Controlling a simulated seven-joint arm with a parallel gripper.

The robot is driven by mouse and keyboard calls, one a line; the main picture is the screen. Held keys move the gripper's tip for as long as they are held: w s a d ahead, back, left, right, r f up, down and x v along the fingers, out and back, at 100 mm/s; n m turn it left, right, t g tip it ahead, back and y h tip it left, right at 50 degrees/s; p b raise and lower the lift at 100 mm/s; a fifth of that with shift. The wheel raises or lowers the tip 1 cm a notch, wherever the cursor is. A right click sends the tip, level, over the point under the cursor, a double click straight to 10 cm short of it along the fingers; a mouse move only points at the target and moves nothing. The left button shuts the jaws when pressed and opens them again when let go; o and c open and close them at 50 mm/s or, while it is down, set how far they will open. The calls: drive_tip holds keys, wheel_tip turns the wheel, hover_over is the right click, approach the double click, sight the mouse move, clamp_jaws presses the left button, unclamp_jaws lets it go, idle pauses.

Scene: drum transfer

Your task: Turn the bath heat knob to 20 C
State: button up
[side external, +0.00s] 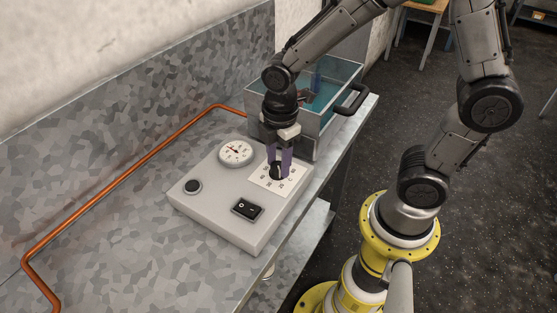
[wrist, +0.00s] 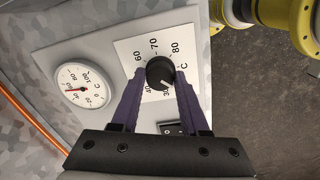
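The bath heat knob (wrist: 160,73) is black and round, on a white dial plate with numbers. In the wrist view, 60, 70 and 80 are on its far side, and 40 and 30 on its near side. A short pale mark on the knob seems to point to the lower right, near the 30 side; the exact value is unclear. The knob also shows in the side view (side external: 277,173). My gripper (wrist: 160,70) has purple fingers, one on each side of the knob, with a narrow gap seemingly left. It points down at the knob in the side view (side external: 278,166).
The grey control box (side external: 215,209) carries a round gauge (side external: 236,152) with a red needle, a black rocker switch (side external: 247,209) and a small black button (side external: 193,186). A glass water bath (side external: 335,85) stands behind. A copper pipe (side external: 130,165) runs along the metal bench.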

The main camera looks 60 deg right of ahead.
sight(279, 167)
drive_tip(key=o, duration=0.4)
drive_tip(key=shift+c, duration=0.2)
wheel_tip(279, 167, up, 14)
drive_tip(key=shift+s, duration=0.25)
drive_tip(key=s+d+m+t, duration=0.4)
drive_tip(key=s+m, duration=0.7)
drive_tip(key=m, duration=0.3)
drive_tip(key=shift+s+r+t, duration=0.25)
drive_tip(key=shift+r+t, duration=0.15)
drive_tip(key=shift+t, duration=0.2)
